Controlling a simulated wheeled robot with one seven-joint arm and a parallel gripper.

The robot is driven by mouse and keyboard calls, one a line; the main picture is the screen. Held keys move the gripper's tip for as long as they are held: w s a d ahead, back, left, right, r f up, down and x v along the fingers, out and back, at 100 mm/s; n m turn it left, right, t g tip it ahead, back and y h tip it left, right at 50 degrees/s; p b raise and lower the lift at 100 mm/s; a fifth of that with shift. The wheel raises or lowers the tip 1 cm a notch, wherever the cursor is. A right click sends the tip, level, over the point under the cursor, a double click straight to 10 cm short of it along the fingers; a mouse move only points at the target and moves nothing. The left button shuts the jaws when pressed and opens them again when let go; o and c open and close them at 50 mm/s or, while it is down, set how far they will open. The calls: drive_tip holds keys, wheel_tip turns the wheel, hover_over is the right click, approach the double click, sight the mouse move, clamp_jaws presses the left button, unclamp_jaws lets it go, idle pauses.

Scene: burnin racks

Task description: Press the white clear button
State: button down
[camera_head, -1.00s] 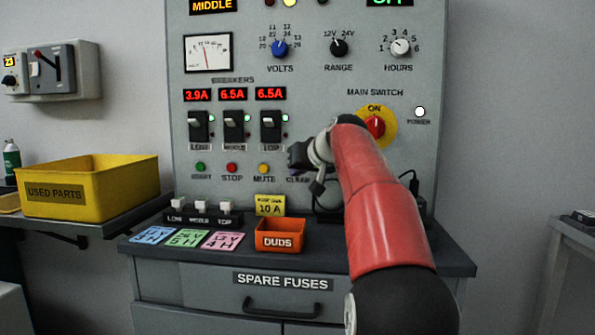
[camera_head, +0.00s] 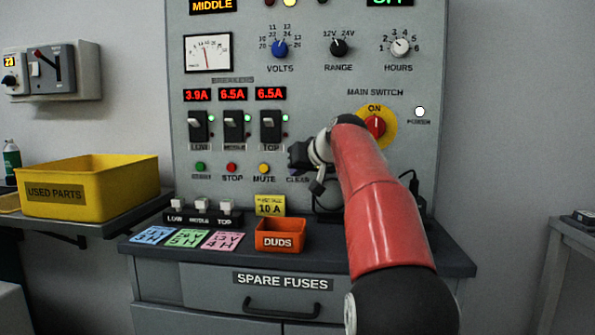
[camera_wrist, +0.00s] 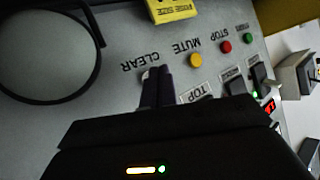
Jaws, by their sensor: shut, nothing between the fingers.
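The white clear button (camera_wrist: 146,75) shows only as a small pale patch in the wrist view, below the upside-down CLEAR label (camera_wrist: 140,61). My gripper's fingers (camera_wrist: 158,73) are shut and empty, and their tips cover most of the button. The tips are at or very close to it; I cannot tell whether they touch or press it. In the head view my gripper (camera_head: 298,155) is in front of the panel, just above the partly covered CLEAR label (camera_head: 297,180), and the button is hidden there.
The yellow mute button (camera_wrist: 195,60) and red stop button (camera_wrist: 225,47) sit in the same row. The top breaker switch (camera_head: 270,125) is just left of my gripper. Below are an orange DUDS bin (camera_head: 280,235) and a coiled black cable (camera_wrist: 98,35).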

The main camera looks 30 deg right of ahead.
drive_tip(key=shift+r, duration=0.1)
drive_tip(key=shift+w+d+p, duration=0.25)
drive_tip(key=shift+w+p, duration=0.1)
drive_tip(key=shift+p, duration=0.05)
drive_tip(key=shift+w+d+p, duration=0.2)
drive_tip(key=shift+w+p, duration=0.15)
idle(0.7)
drive_tip(key=shift+s, duration=0.1)
drive_tip(key=shift+s+a+b, duration=0.45)
drive_tip(key=shift+s+b, duration=0.15)
drive_tip(key=shift+s, duration=0.1)
drive_tip(key=s+a+b, duration=0.1)
drive_tip(key=s, duration=0.1)
drive_tip(key=s+a+b, duration=0.1)
drive_tip(key=s+b, duration=0.1)
drive_tip(key=shift+a, duration=0.4)
